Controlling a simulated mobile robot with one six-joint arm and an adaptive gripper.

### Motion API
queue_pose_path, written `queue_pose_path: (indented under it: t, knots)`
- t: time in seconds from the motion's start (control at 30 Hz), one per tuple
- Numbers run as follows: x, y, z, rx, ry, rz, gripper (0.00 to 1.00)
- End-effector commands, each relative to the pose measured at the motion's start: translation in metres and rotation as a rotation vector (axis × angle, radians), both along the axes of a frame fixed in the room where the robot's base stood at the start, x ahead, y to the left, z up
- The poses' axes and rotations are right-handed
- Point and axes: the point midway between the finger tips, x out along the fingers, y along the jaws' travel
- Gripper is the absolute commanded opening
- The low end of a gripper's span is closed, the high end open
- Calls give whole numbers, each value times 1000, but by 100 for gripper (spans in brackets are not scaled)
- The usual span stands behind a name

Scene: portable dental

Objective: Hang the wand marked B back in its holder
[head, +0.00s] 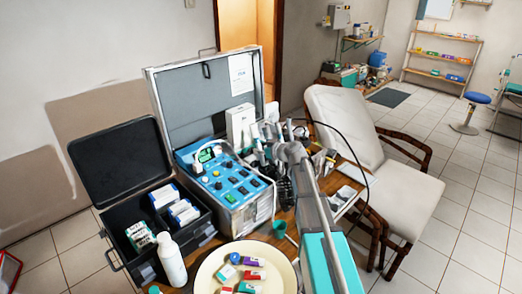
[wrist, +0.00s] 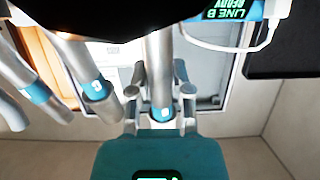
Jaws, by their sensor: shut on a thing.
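In the wrist view my gripper (wrist: 160,88) is shut around a grey wand (wrist: 159,48) with a blue band near its lower end. The white mark on that band is too small to read surely. Two more grey wands with blue bands, a nearer one (wrist: 95,85) and a farther one (wrist: 38,93), are to its left, apart from my fingers. An upside-down screen (wrist: 235,10) at the top reads "LINE B READY". In the head view, the blue control panel (head: 218,172) has grey wands crowded at its right, partly hidden by my arm. The holder slots cannot be made out.
The open metal case (head: 205,85) stands behind the panel. Left are a black case (head: 120,160) with boxes and a white bottle (head: 172,260). A round cream tray (head: 205,270) holds small coloured items. A padded chair (head: 345,125) stands right; a black cable loops beside it.

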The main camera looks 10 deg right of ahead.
Motion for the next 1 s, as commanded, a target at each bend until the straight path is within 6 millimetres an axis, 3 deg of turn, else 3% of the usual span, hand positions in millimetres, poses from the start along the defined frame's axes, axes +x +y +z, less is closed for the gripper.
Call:
queue_pose_path:
  t: [1.0]
  knots:
    - [-8,-6,-26,0,0,0,0]
